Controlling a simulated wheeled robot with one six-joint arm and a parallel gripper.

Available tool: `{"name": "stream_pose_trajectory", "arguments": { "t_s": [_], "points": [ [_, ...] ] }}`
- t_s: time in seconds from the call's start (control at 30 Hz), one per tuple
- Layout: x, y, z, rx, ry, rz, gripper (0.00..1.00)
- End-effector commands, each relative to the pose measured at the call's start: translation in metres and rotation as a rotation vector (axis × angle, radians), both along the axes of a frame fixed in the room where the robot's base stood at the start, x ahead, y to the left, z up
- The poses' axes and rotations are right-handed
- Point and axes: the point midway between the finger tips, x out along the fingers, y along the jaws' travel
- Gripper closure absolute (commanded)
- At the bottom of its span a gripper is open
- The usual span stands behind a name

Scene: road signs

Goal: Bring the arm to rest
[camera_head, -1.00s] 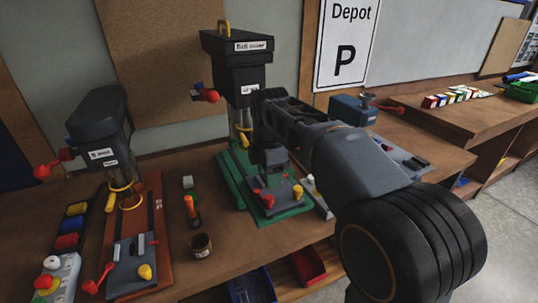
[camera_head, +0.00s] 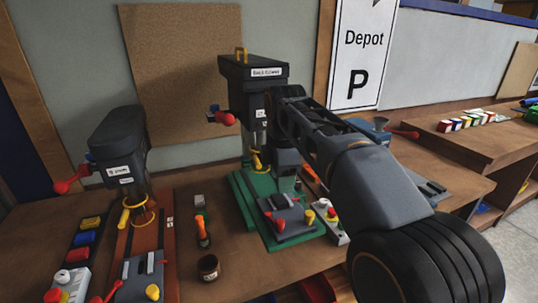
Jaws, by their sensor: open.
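My arm reaches from the lower right toward the middle of the picture. My gripper (camera_head: 286,178) points down at the arm's far end, in front of the green-based drill press (camera_head: 254,90). It is open, and I see nothing held in it. Its fingertips are small and partly lost against the press and the grey vise (camera_head: 285,216) below. I cannot tell whether it touches anything.
A second press (camera_head: 118,150) with an orange base stands at left. Colored blocks (camera_head: 85,238) line the left edge. A Depot sign (camera_head: 362,52) hangs behind.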

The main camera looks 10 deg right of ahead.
Motion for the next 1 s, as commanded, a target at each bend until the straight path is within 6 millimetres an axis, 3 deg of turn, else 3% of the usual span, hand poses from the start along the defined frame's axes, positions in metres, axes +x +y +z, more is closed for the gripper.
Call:
{"name": "stream_pose_trajectory", "arguments": {
  "t_s": [0.07, 0.17, 0.23, 0.4, 0.53, 0.63, 0.8, 1.0],
  "points": [
    [0.007, 0.001, -0.003, 0.011, -0.033, -0.119, 0.47],
    [0.011, 0.002, -0.031, 0.025, -0.047, -0.365, 0.47],
    [0.003, -0.002, -0.051, 0.045, -0.067, -0.582, 0.47],
    [-0.040, -0.029, -0.097, 0.132, -0.131, -1.133, 0.47],
    [-0.082, -0.051, -0.126, 0.206, -0.168, -1.439, 0.47],
    [-0.112, -0.064, -0.146, 0.249, -0.188, -1.583, 0.47],
    [-0.148, -0.078, -0.161, 0.273, -0.214, -1.648, 0.47],
    [-0.154, -0.083, -0.152, 0.309, -0.252, -1.668, 0.47]
  ]
}}
